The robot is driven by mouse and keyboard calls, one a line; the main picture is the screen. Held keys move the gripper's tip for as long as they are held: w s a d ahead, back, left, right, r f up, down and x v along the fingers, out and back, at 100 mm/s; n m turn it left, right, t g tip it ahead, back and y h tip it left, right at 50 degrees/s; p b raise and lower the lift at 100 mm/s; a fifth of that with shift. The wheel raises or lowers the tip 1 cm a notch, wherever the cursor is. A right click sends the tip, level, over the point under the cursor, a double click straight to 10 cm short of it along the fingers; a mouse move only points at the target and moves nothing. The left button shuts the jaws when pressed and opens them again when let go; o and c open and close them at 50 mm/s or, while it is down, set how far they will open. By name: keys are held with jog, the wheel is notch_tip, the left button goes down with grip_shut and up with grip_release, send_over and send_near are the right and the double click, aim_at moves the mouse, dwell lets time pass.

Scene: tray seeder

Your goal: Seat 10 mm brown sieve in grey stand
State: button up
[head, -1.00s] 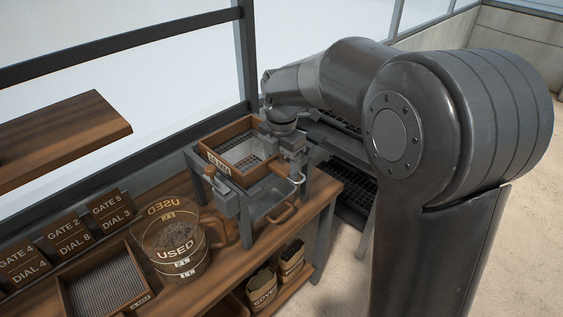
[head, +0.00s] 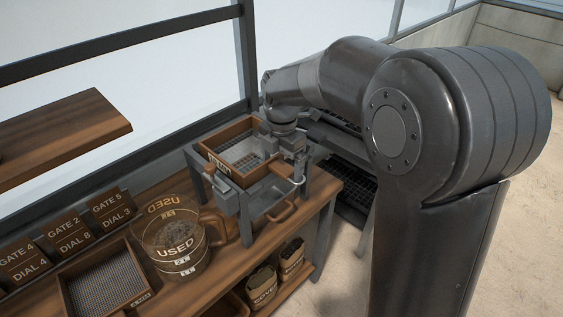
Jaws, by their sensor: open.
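A brown wooden-framed sieve (head: 226,135) with a wire mesh sits in the top of the grey stand (head: 246,205). The label on that wall is too small to read surely. My gripper (head: 287,150) is open at the sieve's right end, pointing down close to its rim. The fingertips are partly hidden, so I cannot tell whether they touch the rim.
A second brown sieve (head: 141,297) lies on the bench at lower left. A clear "USED" jug (head: 175,250) stands just left of the stand. Gate and dial signs (head: 62,237) line the back. Paper bags (head: 263,285) sit on the lower shelf; a wooden shelf (head: 60,140) overhangs at left.

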notch_tip(320, 180, up, 10)
jog(key=s+d+r+m+t, duration=0.2)
jog(key=s+d+r+m, duration=0.1)
jog(key=s+d+m, duration=0.3)
jog(key=s+d+f+m+t, duration=0.1)
jog(key=s+d+m, duration=0.3)
jog(key=s+m, duration=0.4)
jog(key=s+d+f+m+t, duration=0.2)
jog(key=s+d+f+m, duration=0.2)
jog(key=s+m, duration=0.5)
jog(key=m, duration=0.4)
jog(key=shift+s+f+t, duration=0.2)
jog(key=shift+f+t, duration=0.1)
jog(key=shift+f, duration=0.05)
jog(key=shift+d, duration=0.1)
